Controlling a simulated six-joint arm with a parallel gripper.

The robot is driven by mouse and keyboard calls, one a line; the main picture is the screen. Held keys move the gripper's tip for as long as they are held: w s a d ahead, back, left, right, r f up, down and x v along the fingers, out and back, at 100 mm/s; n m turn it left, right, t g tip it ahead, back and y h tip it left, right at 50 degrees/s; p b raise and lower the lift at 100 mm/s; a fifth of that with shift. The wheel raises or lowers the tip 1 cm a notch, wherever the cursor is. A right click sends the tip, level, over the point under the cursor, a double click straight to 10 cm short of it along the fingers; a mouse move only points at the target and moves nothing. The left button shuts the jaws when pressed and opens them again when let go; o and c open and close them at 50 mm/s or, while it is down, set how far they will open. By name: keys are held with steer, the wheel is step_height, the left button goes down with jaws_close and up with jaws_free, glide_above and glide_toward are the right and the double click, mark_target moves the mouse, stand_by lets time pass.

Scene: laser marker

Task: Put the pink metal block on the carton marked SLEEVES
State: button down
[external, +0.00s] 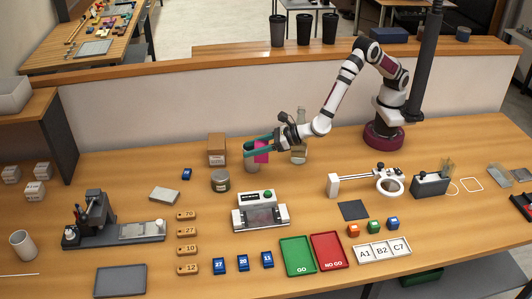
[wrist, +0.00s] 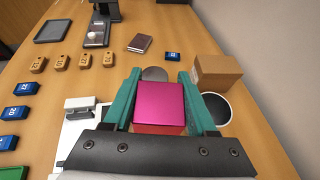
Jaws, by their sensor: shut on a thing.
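The pink metal block (external: 261,152) is held between the teal fingers of my gripper (external: 258,146), above the table in the external view. In the wrist view the block (wrist: 158,103) fills the space between the two fingers (wrist: 158,95), its flat pink top facing the camera. A brown carton (external: 217,150) stands on the table just left of my gripper in the external view. In the wrist view this carton (wrist: 217,72) is beyond the right finger, apart from the block. I cannot read its marking. Three small white boxes (external: 34,190) stand at the far left, their print unreadable.
A grey-lidded jar (external: 220,182) stands in front of the carton. An open round container (wrist: 216,108) is beside the right finger, near the carton. A glass bottle (external: 299,152) stands right of my gripper.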

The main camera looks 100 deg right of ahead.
steer(key=w+d+r+m+h, duration=0.1)
steer(key=w+d+r+h, duration=0.15)
steer(key=w+d, duration=0.6)
step_height(320, 180, up, 3)
steer(key=m, duration=0.1)
glide_above(210, 140)
steer(key=shift+g, duration=0.3)
step_height(210, 140, down, 9)
steer(key=shift+w+f, duration=0.15)
steer(key=shift+f, duration=0.05)
steer(key=shift+c, duration=1)
jaws_free()
steer(key=shift+f, duration=0.15)
steer(key=shift+s+r, duration=0.2)
steer(key=shift+r, duration=0.05)
steer(key=v, duration=1.1)
steer(key=shift+s+r, duration=0.15)
steer(key=shift+s, duration=0.1)
